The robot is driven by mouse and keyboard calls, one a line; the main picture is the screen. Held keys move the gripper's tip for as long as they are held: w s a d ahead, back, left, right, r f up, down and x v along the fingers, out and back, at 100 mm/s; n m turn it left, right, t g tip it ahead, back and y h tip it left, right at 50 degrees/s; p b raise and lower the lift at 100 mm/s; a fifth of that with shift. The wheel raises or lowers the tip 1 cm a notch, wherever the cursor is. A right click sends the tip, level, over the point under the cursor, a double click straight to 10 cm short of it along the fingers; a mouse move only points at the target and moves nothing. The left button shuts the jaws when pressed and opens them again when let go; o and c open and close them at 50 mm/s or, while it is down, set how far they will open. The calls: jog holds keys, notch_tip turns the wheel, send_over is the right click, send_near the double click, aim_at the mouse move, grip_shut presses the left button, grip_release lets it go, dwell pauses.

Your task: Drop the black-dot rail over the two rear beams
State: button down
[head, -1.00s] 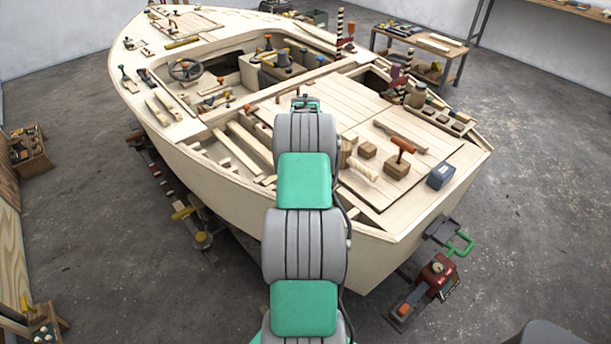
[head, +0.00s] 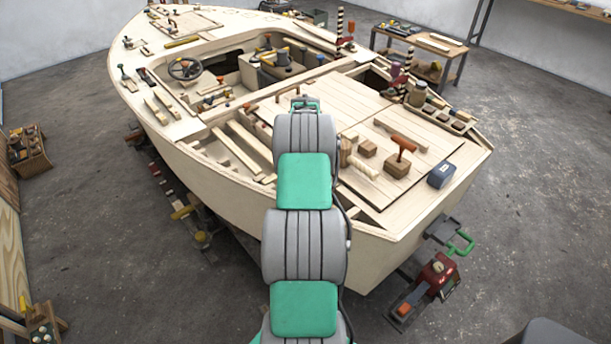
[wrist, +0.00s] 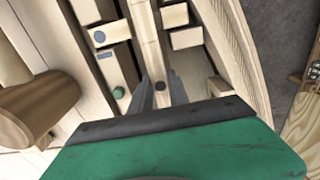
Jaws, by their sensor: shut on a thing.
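In the wrist view my gripper (wrist: 160,92) is shut on a pale wooden rail with a black dot (wrist: 159,86). The rail runs away from the fingers toward the top of the picture. In the head view my own arm hides the fingers and the rail; beams show in the open hull (head: 243,142).
A piece with a green dot (wrist: 118,92) lies just left of the fingers. The curved hull side is at right in the wrist view. In the head view a red-handled tool on a block (head: 398,165), a blue box (head: 440,175) and wooden blocks (head: 367,149) stand on the deck.

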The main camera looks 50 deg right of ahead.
jog(key=shift+f+b, duration=0.35)
jog(key=shift+f, duration=0.3)
jog(key=c, duration=1.2)
grip_release()
jog(key=shift+o, duration=0.2)
notch_tip(320, 180, up, 8)
jog(key=shift+f+b, duration=0.1)
jog(key=shift+b, duration=0.4)
